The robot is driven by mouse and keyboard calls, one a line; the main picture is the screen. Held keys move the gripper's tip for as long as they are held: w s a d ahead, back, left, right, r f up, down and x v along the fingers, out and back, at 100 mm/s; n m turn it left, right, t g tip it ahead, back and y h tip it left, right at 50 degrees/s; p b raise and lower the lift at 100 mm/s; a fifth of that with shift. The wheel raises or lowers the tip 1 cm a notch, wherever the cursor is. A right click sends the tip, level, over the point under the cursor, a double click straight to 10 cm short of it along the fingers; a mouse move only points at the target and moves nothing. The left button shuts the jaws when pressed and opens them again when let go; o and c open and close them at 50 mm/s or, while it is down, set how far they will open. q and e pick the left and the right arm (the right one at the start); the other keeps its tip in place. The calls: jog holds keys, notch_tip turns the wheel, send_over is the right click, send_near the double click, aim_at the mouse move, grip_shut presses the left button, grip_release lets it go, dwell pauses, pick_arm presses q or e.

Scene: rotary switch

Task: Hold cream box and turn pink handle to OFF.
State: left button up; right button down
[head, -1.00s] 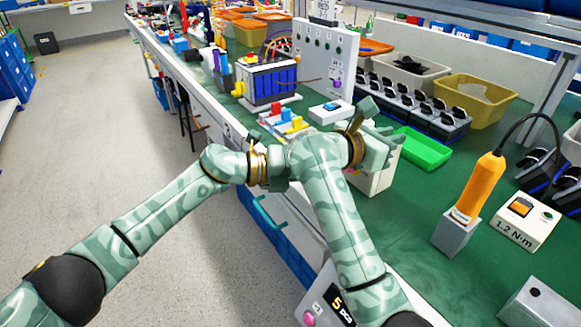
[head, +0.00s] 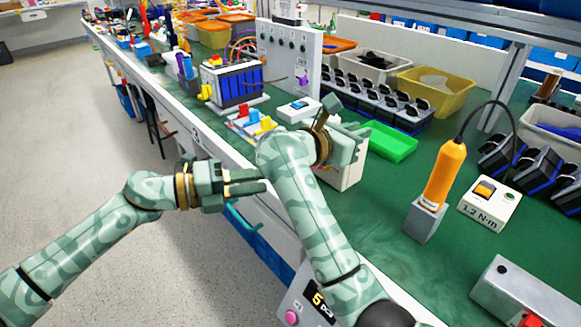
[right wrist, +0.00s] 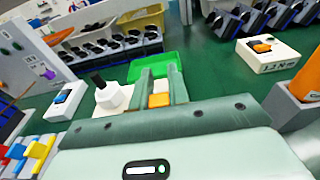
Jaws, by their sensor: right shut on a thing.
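The cream box (head: 345,176) stands on the green bench top near its front edge, partly hidden behind my right forearm and gripper. My right gripper (head: 345,146) is shut on the box's upper part. In the right wrist view its fingers (right wrist: 160,92) reach forward with a small orange and cream patch between them. A little pink shows low on the box's left side, beside my arm; I cannot make out the handle's shape or setting. My left gripper (head: 250,182) is in front of the bench edge, left of the box, fingers pointing right, slightly apart and empty.
A green tray (head: 388,142) lies just behind the box. An orange screwdriver in a grey stand (head: 427,221) and a torque display (head: 488,204) are at right. Coloured levers (head: 252,122) sit left of the box. A panel with a pink button (head: 291,318) is at the bottom.

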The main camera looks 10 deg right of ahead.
pick_arm(q)
jog(key=w+d+n+t, duration=0.1)
jog(key=d+n+t, duration=0.1)
jog(key=d+n, duration=0.2)
jog(key=w+d+f+n+t, duration=0.1)
jog(key=d+n+t, duration=0.1)
jog(key=n, duration=0.7)
jog(key=w+d+n+t+y, duration=0.1)
jog(key=d+n+t, duration=0.1)
jog(key=d+n, duration=0.3)
jog(key=shift+w+d+f+n+t, duration=0.1)
jog(key=shift+w+d+n+t, duration=0.05)
jog(key=shift+n, duration=0.4)
jog(key=shift+w+d+f+n+t, duration=0.1)
jog(key=shift+w+d+n+t, duration=0.05)
jog(key=shift+n, duration=0.4)
jog(key=shift+c, duration=0.3)
grip_shut()
